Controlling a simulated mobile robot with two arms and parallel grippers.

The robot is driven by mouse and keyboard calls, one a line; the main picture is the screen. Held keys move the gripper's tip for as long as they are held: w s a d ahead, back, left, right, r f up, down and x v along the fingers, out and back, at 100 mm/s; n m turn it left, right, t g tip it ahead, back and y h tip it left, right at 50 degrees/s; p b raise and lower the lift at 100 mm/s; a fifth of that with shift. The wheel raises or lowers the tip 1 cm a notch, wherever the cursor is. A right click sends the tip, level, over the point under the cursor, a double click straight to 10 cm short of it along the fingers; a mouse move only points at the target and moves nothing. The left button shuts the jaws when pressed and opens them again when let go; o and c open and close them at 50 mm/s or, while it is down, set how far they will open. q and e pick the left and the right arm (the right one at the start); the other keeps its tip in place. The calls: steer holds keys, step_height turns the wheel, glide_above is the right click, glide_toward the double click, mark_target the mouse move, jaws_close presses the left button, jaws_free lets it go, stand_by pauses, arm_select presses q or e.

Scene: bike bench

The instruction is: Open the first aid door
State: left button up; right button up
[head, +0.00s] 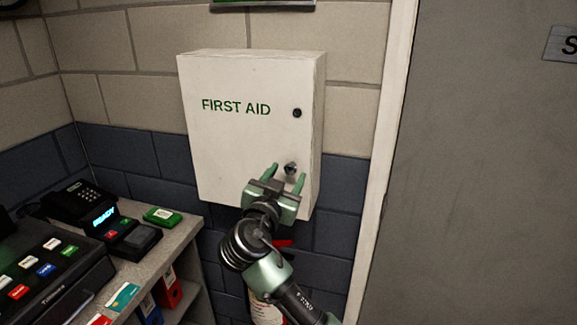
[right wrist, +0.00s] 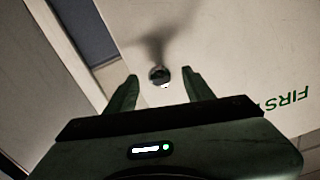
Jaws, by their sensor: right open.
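The white first aid cabinet (head: 232,140) hangs on the wall, and its front door with green "FIRST AID" lettering looks shut. A round dark lock (head: 297,113) sits near the door's right edge. Below it is a small metal knob (head: 291,168). My right gripper (head: 286,175) is open in front of the lower right of the door, with its green fingers on either side of the knob. In the right wrist view the knob (right wrist: 159,75) lies between the open fingertips (right wrist: 160,88), with a gap on both sides. My left gripper is not in view.
A counter (head: 185,235) at the lower left holds a card terminal (head: 125,232), a phone (head: 80,203) and a till (head: 45,270). A grey door (head: 480,190) with a pale frame stands to the right. A red extinguisher, partly hidden, is below the cabinet behind my right arm.

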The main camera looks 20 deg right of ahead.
steer(key=shift+x, duration=1)
jaws_close()
stand_by(0.8)
